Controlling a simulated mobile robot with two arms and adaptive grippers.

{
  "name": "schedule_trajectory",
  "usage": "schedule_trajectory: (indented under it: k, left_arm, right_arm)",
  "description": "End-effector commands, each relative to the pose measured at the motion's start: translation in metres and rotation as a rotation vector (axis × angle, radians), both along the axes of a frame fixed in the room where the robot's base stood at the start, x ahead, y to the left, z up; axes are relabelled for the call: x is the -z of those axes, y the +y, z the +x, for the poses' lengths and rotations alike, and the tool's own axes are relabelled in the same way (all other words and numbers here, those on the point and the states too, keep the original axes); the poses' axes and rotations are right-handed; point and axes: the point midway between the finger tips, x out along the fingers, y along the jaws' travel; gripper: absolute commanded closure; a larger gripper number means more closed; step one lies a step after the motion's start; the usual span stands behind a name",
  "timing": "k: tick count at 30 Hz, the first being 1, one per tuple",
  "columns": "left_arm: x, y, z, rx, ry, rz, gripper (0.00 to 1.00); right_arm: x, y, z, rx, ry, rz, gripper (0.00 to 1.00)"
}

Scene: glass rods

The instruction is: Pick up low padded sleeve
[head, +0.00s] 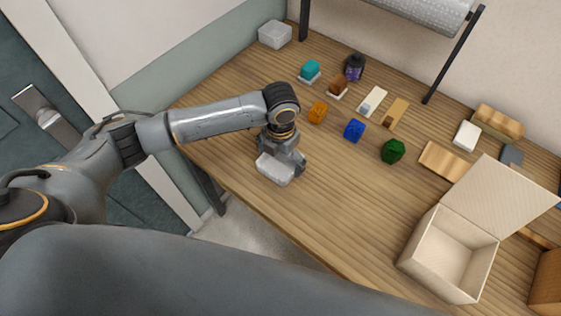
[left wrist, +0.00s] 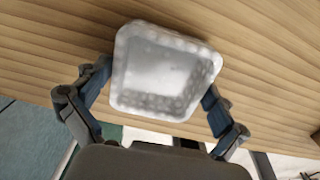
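The low padded sleeve is a pale grey, translucent, bubble-textured block with a recessed middle (left wrist: 165,72). In the head view the sleeve (head: 275,170) is near the table's front left edge, under my left gripper (head: 283,165). In the left wrist view the fingers of my left gripper (left wrist: 157,95) flank the sleeve on both sides and look in contact with it. I cannot tell whether the sleeve touches the table. My right gripper is not in view.
Another pale block (head: 275,35) stands at the back left. Teal (head: 310,70), orange (head: 317,112), blue (head: 354,130) and green (head: 393,151) pieces lie behind my left gripper. An open box (head: 420,250) stands at the right. The table (head: 320,205) is clear between.

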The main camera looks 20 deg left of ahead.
Motion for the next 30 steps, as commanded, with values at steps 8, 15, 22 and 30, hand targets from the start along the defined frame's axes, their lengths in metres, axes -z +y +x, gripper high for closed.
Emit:
schedule_trajectory:
  k: [8,15,22,30]
  left_arm:
    - [0.0,0.0,0.0,0.0,0.0,0.0,0.3]
    - [-0.004,0.0,0.0,0.0,-0.001,0.001,0.3]
    - [-0.028,-0.001,0.001,0.001,-0.004,-0.001,0.3]
    - [-0.088,-0.013,-0.046,0.007,-0.006,-0.003,0.3]
  right_arm:
    - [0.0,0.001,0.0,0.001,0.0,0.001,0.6]
    - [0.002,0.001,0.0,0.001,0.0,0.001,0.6]
    - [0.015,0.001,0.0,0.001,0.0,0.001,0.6]
    - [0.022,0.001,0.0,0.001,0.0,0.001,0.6]
